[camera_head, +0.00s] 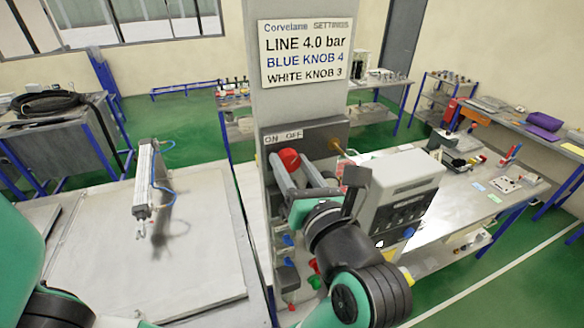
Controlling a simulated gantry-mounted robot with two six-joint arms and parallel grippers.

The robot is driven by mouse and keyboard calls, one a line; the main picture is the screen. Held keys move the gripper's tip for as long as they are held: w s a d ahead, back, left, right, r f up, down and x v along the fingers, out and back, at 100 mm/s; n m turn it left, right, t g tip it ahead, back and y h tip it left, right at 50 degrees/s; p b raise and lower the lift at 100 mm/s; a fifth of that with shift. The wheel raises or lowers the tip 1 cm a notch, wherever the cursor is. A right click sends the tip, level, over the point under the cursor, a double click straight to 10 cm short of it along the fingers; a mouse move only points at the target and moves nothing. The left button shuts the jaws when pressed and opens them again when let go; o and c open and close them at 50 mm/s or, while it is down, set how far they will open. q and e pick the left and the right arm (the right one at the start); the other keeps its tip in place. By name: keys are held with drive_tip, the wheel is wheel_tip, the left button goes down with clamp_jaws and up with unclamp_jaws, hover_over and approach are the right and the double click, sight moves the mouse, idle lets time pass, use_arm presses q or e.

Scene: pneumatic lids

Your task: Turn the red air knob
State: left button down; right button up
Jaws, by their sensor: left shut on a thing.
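The red air knob (289,157) sits on a grey panel on the upright column, just below an "ON OFF" label (283,137). My left gripper (292,163) reaches up to it from below, with its two grey fingers on either side of the knob. The gripper is shut on the red knob. The knob's lower part is hidden by the fingers, so I cannot tell exactly how far it is turned. My right gripper is not in view.
A sign (306,53) on the column reads "LINE 4.0 bar, BLUE KNOB 4, WHITE KNOB 3". A grey box (404,180) stands close right of my gripper. A pneumatic cylinder (142,180) stands over the grey lid at left.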

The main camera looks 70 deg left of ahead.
use_arm(q)
drive_tip(key=n+b, duration=0.2)
drive_tip(key=b, duration=0.1)
drive_tip(key=n+b, duration=0.3)
drive_tip(key=b, duration=0.1)
drive_tip(key=n+b, duration=0.3)
drive_tip(key=b, duration=0.1)
drive_tip(key=shift+s+f, duration=0.1)
drive_tip(key=shift+f, duration=0.2)
drive_tip(key=n+b, duration=0.3)
drive_tip(key=n, duration=0.1)
drive_tip(key=shift+r+n, duration=0.1)
drive_tip(key=shift+n, duration=0.3)
drive_tip(key=shift+s+r+n+b, duration=0.1)
drive_tip(key=shift+n+b, duration=1.1)
drive_tip(key=shift+n, duration=1.1)
drive_tip(key=shift+c, duration=1.6)
unclamp_jaws()
drive_tip(key=d, duration=1.1)
drive_tip(key=shift+d+b, duration=0.3)
drive_tip(key=shift+b, duration=0.1)
